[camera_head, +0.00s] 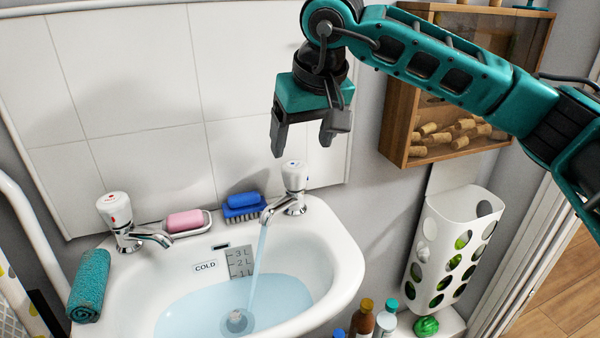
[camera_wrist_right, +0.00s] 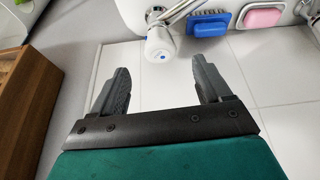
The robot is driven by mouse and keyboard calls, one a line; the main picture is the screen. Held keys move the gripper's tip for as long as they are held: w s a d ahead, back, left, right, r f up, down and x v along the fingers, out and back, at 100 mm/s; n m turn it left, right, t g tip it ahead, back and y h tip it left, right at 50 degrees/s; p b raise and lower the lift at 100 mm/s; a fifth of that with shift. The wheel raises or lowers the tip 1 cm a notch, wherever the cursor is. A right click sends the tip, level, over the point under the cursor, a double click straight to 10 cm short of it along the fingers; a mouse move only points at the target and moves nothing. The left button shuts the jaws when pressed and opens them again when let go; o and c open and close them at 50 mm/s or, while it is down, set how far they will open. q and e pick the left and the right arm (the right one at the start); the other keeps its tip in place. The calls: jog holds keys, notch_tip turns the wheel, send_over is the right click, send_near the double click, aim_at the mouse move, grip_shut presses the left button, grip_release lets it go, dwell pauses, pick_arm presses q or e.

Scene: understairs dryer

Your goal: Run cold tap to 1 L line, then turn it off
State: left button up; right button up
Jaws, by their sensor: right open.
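The white basin (camera_head: 340,262) has two taps. The cold tap (camera_head: 294,176) on the right is running, and its stream (camera_head: 257,262) falls into the pooled water (camera_head: 195,306). The level gauge (camera_head: 240,263) on the basin's back wall is marked 1 L to 3 L; the water's edge is close to its 1 L mark, exact level hard to tell. My right gripper (camera_head: 301,146) is open and empty, pointing down just above the cold tap's knob. In the right wrist view the knob (camera_wrist_right: 160,43) lies beyond the fingertips (camera_wrist_right: 158,68), apart from them. My left gripper is not in view.
A hot tap (camera_head: 120,224) with a red mark, pink soap (camera_head: 186,221) and a blue brush (camera_head: 242,207) sit along the basin's back. A rolled teal towel (camera_head: 90,285) lies at left. A wooden cork box (camera_head: 455,146) and a white bag holder (camera_head: 455,250) are at right.

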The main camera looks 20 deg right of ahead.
aim_at(296, 166)
jog(key=b+x, duration=0.1)
jog(key=x, duration=0.5)
jog(key=shift+w+f, duration=0.1)
jog(key=shift+f, duration=0.15)
jog(key=shift+w+f, duration=0.3)
jog(key=shift+f, duration=0.3)
jog(key=shift+c, duration=0.2)
jog(key=c, duration=1)
